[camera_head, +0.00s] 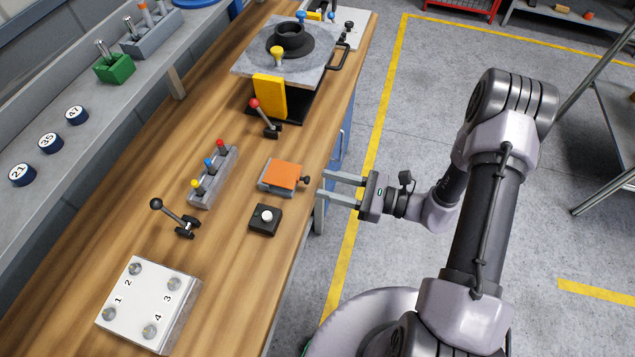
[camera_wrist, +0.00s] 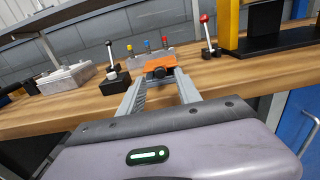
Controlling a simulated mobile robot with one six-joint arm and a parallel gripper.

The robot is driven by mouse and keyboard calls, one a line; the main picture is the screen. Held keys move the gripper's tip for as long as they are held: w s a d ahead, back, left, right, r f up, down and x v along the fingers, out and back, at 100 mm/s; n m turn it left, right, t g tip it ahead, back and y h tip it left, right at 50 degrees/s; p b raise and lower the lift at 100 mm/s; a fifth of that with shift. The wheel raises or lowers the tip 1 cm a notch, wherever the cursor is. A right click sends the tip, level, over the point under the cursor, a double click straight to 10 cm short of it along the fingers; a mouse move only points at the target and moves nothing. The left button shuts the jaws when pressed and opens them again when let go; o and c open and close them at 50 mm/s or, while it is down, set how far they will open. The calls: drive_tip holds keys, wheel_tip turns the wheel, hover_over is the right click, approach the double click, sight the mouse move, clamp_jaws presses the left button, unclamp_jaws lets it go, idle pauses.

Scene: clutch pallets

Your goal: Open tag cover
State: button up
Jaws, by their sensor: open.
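The tag cover looks to be the orange plate (camera_head: 285,175) on a small grey block near the bench's front edge, with a dark knob (camera_head: 305,181) on its right side. The plate lies flat on the block. My gripper (camera_head: 321,185) is open, its two fingers pointing left toward the knob from beyond the bench edge. In the wrist view the orange cover (camera_wrist: 158,62) and dark knob (camera_wrist: 159,72) sit just ahead, between the lines of the open fingers (camera_wrist: 160,80). The fingers appear apart from the knob; exact clearance is hard to tell.
A black box with a white button (camera_head: 265,217) stands beside the orange plate. A block with coloured knobs (camera_head: 211,177), a red-tipped lever (camera_head: 265,117), a black lever (camera_head: 175,218) and a white numbered plate (camera_head: 150,305) share the wooden bench (camera_head: 225,280). Floor right of the bench is open.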

sight(309, 180)
drive_tip(key=shift+x, duration=1.65)
clamp_jaws()
